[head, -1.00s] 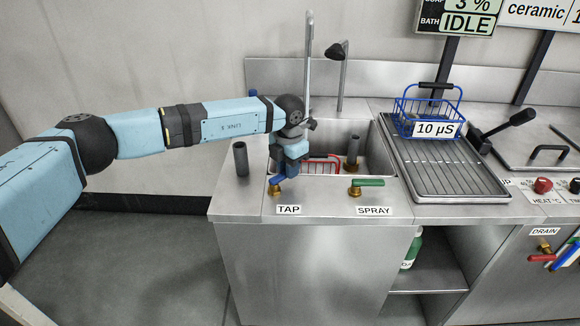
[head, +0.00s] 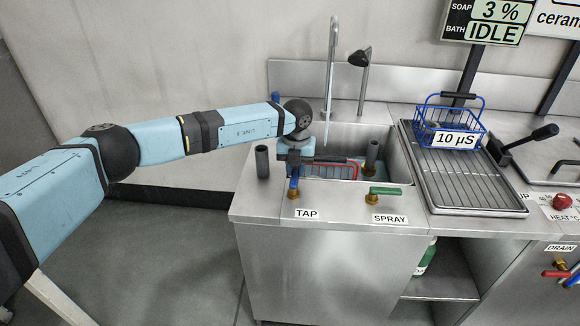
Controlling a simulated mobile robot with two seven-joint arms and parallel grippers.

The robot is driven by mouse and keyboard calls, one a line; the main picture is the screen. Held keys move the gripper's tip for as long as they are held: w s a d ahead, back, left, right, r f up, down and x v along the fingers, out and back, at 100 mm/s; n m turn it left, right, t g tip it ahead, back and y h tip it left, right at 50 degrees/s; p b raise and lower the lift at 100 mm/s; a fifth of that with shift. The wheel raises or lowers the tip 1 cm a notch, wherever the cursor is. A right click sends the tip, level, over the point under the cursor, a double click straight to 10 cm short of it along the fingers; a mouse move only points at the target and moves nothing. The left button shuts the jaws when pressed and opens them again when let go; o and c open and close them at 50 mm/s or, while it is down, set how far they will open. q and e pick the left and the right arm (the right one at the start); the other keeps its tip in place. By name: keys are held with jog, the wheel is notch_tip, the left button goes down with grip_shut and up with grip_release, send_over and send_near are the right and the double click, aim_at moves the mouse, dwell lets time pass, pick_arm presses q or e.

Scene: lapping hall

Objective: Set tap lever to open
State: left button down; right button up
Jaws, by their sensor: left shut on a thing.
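The tap lever (head: 294,182) is blue and sits on a brass valve at the front left of the sink deck, above the TAP label (head: 307,214). It extends from the valve back toward the sink, and its far end is hidden by my gripper. My left gripper (head: 294,168) reaches in from the left, points down and is shut on the lever. The tall tap spout (head: 330,65) stands behind the sink (head: 404,175). My right gripper is not in view.
A green spray lever (head: 385,191) lies sideways to the right, above the SPRAY label. A red-rimmed basket (head: 355,172) sits in the sink, close to my gripper. Dark upright tubes (head: 262,162) stand nearby. A blue basket (head: 484,128) is on the drain rack (head: 470,208).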

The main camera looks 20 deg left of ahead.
aim_at(294, 171)
pick_arm(q)
jog(key=shift+a+n, duration=0.1)
jog(key=shift+n, duration=0.2)
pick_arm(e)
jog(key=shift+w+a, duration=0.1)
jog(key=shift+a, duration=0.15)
pick_arm(q)
jog(key=c, duration=1)
grip_release()
jog(key=shift+o, duration=0.2)
jog(key=shift+r, duration=0.1)
notch_tip(294, 171, up, 14)
jog(key=p, duration=0.1)
jog(key=shift+f, duration=0.2)
